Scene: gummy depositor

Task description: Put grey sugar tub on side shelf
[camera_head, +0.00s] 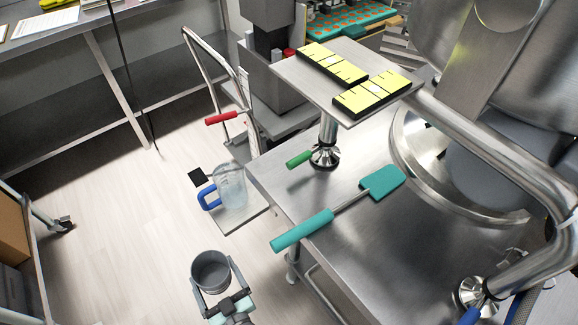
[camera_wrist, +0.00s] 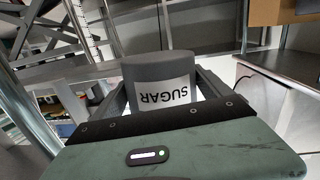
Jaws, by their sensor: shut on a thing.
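The grey sugar tub (camera_head: 211,268) is between the fingers of my gripper (camera_head: 217,282), at the bottom of the head view, over the floor left of the steel table. In the wrist view the tub (camera_wrist: 158,68) sits between both fingers, with a white label reading SUGAR upside down. My gripper is shut on it. A low side shelf (camera_head: 232,222) juts out at the table's left, with a clear blue-handled jug (camera_head: 231,186) on it. A raised steel shelf (camera_head: 290,68) on a post holds black-and-yellow blocks (camera_head: 372,92).
The steel table (camera_head: 345,250) carries a teal spatula (camera_head: 305,230) that overhangs its left edge. A green handle (camera_head: 299,158) and red handle (camera_head: 221,118) stick out nearby. Large steel kettle and pipes (camera_head: 490,75) fill the right. Floor is open to the left.

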